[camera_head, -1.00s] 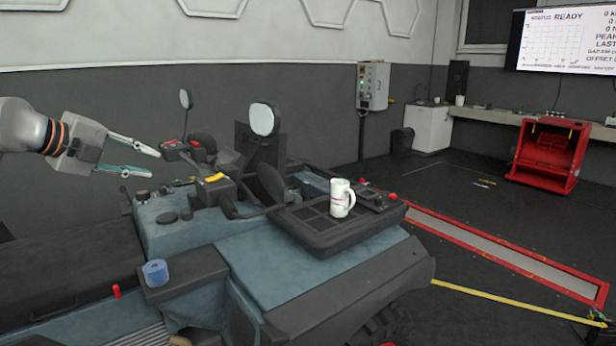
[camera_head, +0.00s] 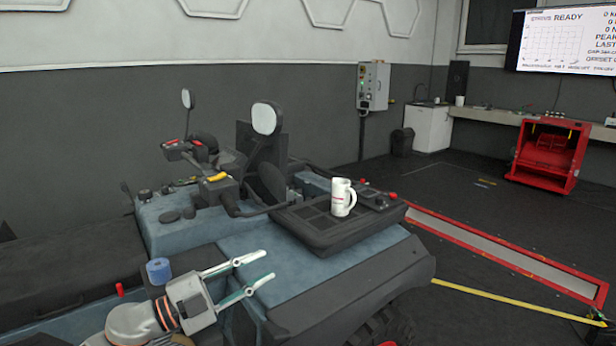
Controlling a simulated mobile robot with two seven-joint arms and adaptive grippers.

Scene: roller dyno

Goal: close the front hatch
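The quad-like vehicle (camera_head: 290,262) stands across the middle, blue-grey with black trim. A dark flat panel (camera_head: 246,140) stands raised behind the round mirror, near the handlebars; it looks like the open front hatch, though the mirror and bars hide part of it. My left gripper (camera_head: 267,265) is in front of the vehicle's near side, low in the view. Its two fingers are apart with nothing between them. It is well below and nearer than the raised panel. My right gripper is not in view.
A white mug (camera_head: 342,198) stands on the black front rack (camera_head: 305,228). A blue roll (camera_head: 158,271) sits on the near side ledge. Two mirrors and the handlebars (camera_head: 215,185) stick up around the panel. Open floor lies to the right, beyond a red-framed strip (camera_head: 500,255).

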